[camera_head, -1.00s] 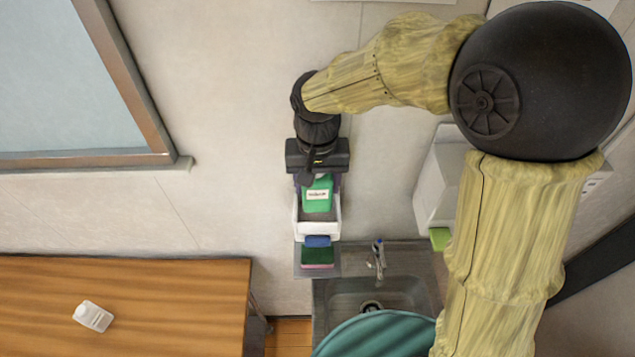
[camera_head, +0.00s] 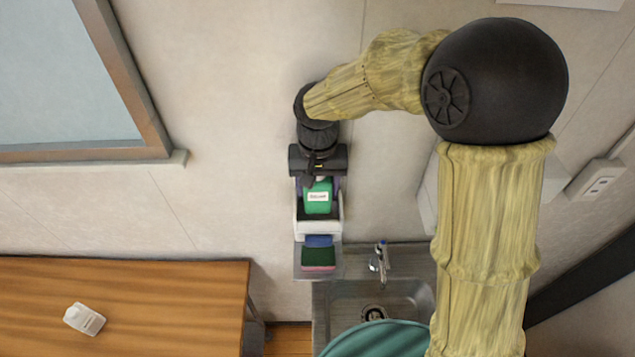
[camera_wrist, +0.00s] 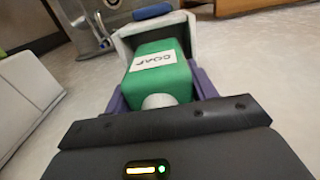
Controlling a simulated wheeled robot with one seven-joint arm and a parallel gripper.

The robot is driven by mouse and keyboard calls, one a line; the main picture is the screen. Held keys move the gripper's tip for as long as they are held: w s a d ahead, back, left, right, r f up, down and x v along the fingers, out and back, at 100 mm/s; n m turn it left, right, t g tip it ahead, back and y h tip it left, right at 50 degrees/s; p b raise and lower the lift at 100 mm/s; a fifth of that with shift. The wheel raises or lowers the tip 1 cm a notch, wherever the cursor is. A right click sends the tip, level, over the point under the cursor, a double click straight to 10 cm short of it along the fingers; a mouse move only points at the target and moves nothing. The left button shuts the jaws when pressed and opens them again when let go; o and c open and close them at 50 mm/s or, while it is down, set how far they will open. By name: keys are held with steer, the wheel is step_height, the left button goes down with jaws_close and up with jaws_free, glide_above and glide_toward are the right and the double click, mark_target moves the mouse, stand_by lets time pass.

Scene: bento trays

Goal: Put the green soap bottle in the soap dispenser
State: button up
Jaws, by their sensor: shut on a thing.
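The green soap bottle (camera_head: 318,199) has a white label and hangs upright in my gripper (camera_head: 318,188). In the wrist view the green soap bottle (camera_wrist: 158,75) sits between the two purple fingers of my gripper (camera_wrist: 160,88), its white cap towards the camera. The white soap dispenser (camera_head: 319,228) is an open holder on the wall, directly at the bottle's lower end. In the wrist view the dispenser's white wall (camera_wrist: 127,38) surrounds the bottle's far end. I cannot tell whether the bottle rests on its floor.
A shelf with a blue item (camera_head: 319,241) and a green and pink sponge (camera_head: 318,258) lies just below the dispenser. A metal sink (camera_head: 410,293) with a tap (camera_head: 382,255) is at lower right.

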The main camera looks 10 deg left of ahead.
steer(key=shift+f+b, duration=0.65)
steer(key=shift+f, duration=0.55)
steer(key=o, duration=1.6)
steer(key=shift+o, duration=0.2)
steer(key=shift+r+p, duration=2.8)
steer(key=shift+r, duration=0.75)
steer(key=shift+f, duration=0.1)
